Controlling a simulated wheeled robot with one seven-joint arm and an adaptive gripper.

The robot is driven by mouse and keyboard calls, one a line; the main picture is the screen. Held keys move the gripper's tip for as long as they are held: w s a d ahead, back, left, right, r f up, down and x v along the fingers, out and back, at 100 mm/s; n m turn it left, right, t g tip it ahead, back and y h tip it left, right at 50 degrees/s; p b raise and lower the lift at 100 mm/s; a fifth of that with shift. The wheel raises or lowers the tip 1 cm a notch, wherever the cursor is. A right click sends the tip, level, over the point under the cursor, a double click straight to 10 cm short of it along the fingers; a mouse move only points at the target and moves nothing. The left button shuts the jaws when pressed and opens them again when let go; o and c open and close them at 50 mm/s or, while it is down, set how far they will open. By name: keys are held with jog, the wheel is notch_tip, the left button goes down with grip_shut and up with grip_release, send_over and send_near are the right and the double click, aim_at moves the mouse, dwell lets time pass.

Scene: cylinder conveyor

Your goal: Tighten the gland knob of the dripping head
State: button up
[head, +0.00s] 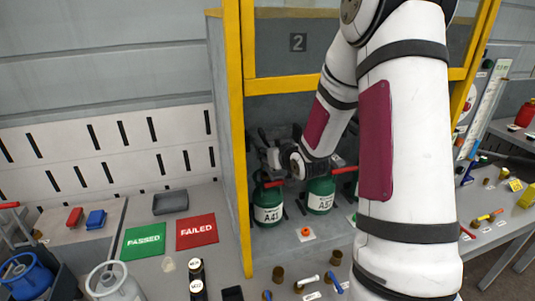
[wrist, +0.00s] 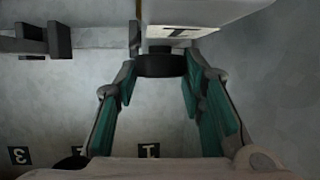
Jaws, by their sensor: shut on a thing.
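My gripper (head: 281,158) is inside the yellow-framed test bay, above and beside the green cylinder labelled A41 (head: 268,208). In the wrist view, my gripper (wrist: 160,85) has its two teal-padded fingers on either side of a dark round knob (wrist: 162,66), shut on it. The knob sits against a pale block (wrist: 172,32) with a numbered label that looks like an upside-down 1. A second green cylinder (head: 320,195) stands to the right, partly behind my arm. I cannot see any drip, and my arm hides much of the heads.
The yellow bay frame (head: 238,130) stands close left of my gripper. A green PASSED mat (head: 144,240) and a red FAILED mat (head: 197,231) lie on the left bench. Brass fittings and blue-handled parts (head: 334,283) lie in front. Dark brackets (wrist: 40,42) show at upper left in the wrist view.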

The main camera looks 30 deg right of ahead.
jog(key=h+b, duration=0.1)
jog(key=m+h+b, duration=0.1)
jog(key=m+b, duration=0.1)
jog(key=shift+w+a+f+g+h, duration=0.1)
jog(key=shift+w+a+g+h, duration=0.1)
jog(key=shift+a+g+h, duration=0.15)
jog(key=shift+m+g+h+b, duration=0.25)
jog(key=shift+m+h+b, duration=0.65)
jog(key=shift+b, duration=0.15)
jog(key=shift+s+d, duration=0.1)
jog(key=o, duration=1.1)
jog(key=shift+o, duration=0.2)
jog(key=shift+r, duration=0.2)
notch_tip(320, 180, up, 10)
